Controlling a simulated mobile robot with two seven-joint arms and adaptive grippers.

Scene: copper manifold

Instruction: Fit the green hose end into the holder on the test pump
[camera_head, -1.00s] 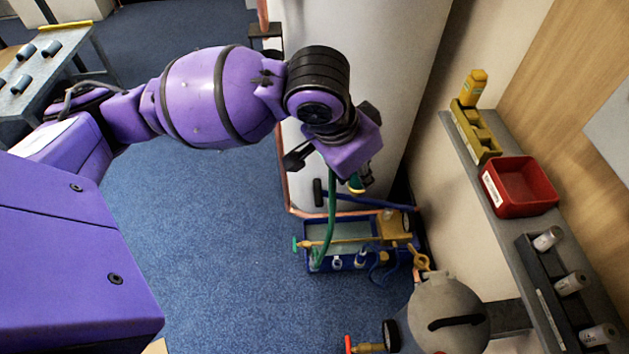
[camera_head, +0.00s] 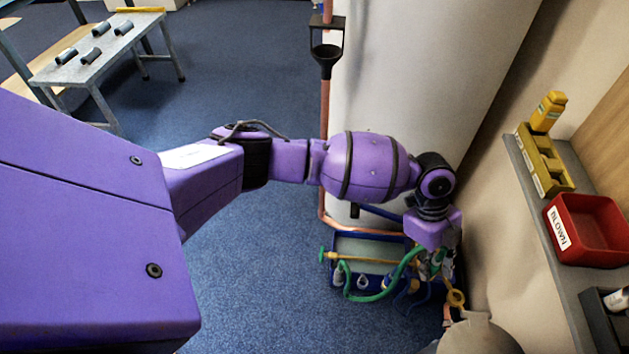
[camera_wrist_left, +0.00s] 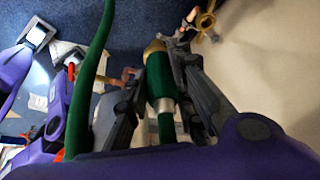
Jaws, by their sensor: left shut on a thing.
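The test pump is a blue trough (camera_head: 338,250) with a yellow rod across it, standing on the floor beside the white cylinder. My left gripper (camera_head: 432,265) points down at the pump's right end. It is shut on the green hose end, which has a brass tip and a silver collar and shows between the fingers (camera_wrist_left: 163,80) in the left wrist view, green hose end (camera_wrist_left: 159,76). The green hose (camera_head: 385,294) loops from the trough's left part up to the gripper. I cannot make out the holder; the gripper and arm cover that area. My right gripper is not in view.
A grey shelf (camera_head: 548,222) on the right wall carries a red bin (camera_head: 588,228) and a yellow holder (camera_head: 545,160). A grey rounded vessel (camera_head: 478,337) stands close to the pump's right end. A copper pipe (camera_head: 324,120) runs down left of the white cylinder. Blue floor is open to the left.

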